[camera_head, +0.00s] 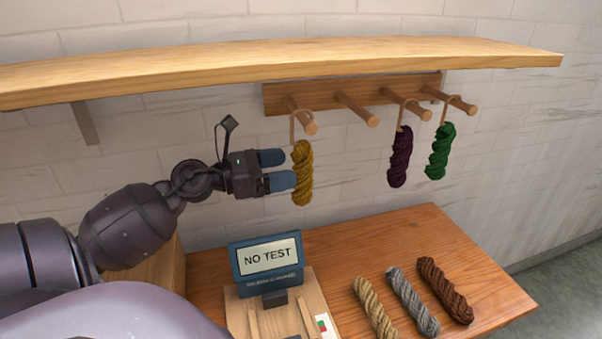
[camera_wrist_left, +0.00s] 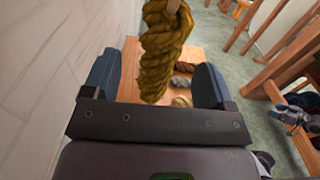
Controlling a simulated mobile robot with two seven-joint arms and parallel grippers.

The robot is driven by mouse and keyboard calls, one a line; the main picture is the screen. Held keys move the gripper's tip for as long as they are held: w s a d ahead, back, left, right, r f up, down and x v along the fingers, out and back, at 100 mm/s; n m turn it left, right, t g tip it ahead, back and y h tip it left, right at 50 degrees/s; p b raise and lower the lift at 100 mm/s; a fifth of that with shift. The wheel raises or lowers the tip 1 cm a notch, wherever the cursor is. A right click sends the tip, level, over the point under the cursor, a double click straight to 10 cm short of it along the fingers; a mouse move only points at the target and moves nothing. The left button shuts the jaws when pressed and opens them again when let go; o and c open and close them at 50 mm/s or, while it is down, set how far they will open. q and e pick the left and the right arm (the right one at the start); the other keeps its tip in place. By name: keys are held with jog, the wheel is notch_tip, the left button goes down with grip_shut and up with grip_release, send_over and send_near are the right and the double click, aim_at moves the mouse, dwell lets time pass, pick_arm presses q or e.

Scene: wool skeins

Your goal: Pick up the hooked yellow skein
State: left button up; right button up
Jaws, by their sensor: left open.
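The yellow skein (camera_head: 302,173) hangs by a loop from the leftmost peg of the wooden rack in the head view. It also shows large in the left wrist view (camera_wrist_left: 162,52), ahead of the jaws and between the lines of the two fingers. My left gripper (camera_head: 284,170) is open at the skein's left side, with its blue fingertips close to it. Whether they touch it I cannot tell. In the left wrist view the two fingers (camera_wrist_left: 156,85) stand wide apart. My right gripper is not clearly seen in the head view.
A purple skein (camera_head: 400,157) and a green skein (camera_head: 439,151) hang from pegs to the right; one peg (camera_head: 358,108) is empty. A shelf (camera_head: 300,60) runs above. Below, a table (camera_head: 410,228) holds a "NO TEST" display (camera_head: 267,260) and tan, grey and brown skeins.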

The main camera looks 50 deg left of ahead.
aim_at(300, 167)
pick_arm(q)
jog(key=x, duration=0.3)
jog(key=shift+w+d+f, duration=0.1)
jog(key=shift+w+d, duration=0.05)
jog(key=shift+w, duration=0.1)
jog(key=shift+w+d, duration=0.1)
jog(key=shift+w, duration=0.1)
jog(key=shift+f, duration=0.1)
